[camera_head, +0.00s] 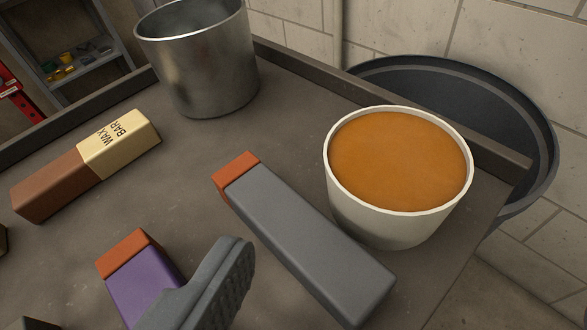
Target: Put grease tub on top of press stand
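A round white tub (372,225) full of orange-brown grease stands upright at the right of the grey bench top, near its corner. One dark grey finger of my gripper (215,280) shows at the bottom, left of the tub and apart from it. Its ridged inner face is bare and touches nothing. The gripper looks open and empty. I see nothing I can identify as the press stand.
A grey block with an orange end (300,240) lies just left of the tub. A purple block (145,290) lies partly behind my finger. A wax bar (120,145) and metal pot (205,65) are farther back. A dark round vessel (505,130) stands beyond the raised bench edge.

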